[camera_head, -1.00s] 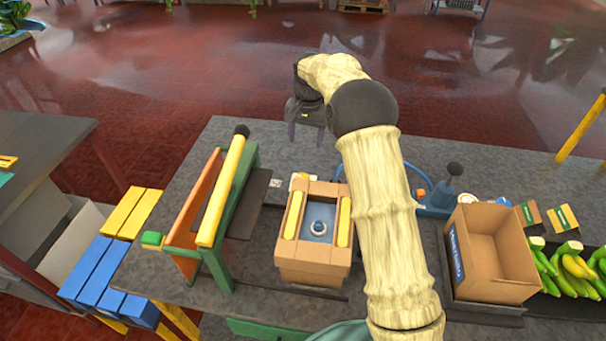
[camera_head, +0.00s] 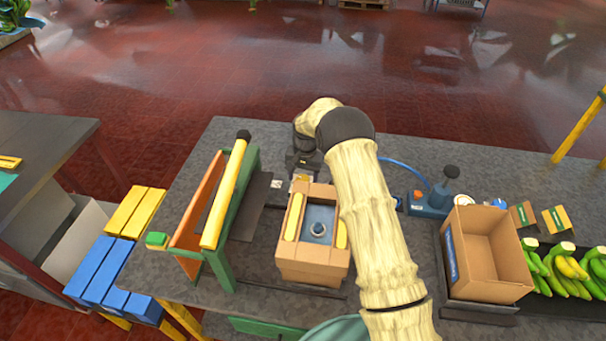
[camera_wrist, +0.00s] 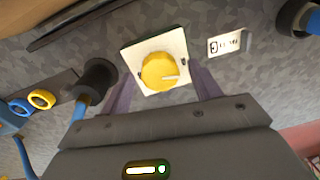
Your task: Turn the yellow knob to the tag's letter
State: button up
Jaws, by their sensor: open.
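The yellow knob (camera_wrist: 160,72) sits on a square white plate (camera_wrist: 135,55) in the wrist view. A white line on the knob points to the right, near a small dark mark on the plate; another dark mark is at the plate's left. The white tag (camera_wrist: 230,42) lies right of the plate; its letter is too small to read surely. My gripper (camera_wrist: 163,80) is open and empty, its fingers on either side of the knob; I cannot tell whether they touch it. In the head view my gripper (camera_head: 303,166) is low behind the cardboard box and hides the knob.
The cardboard box (camera_head: 310,270) with yellow pieces stands just in front of my gripper. A green-orange frame with a yellow bar (camera_head: 225,195) is at left. A blue device with a black knob (camera_head: 432,203), an open carton (camera_head: 490,290) and bananas (camera_head: 565,268) are at right.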

jog(key=c, duration=1)
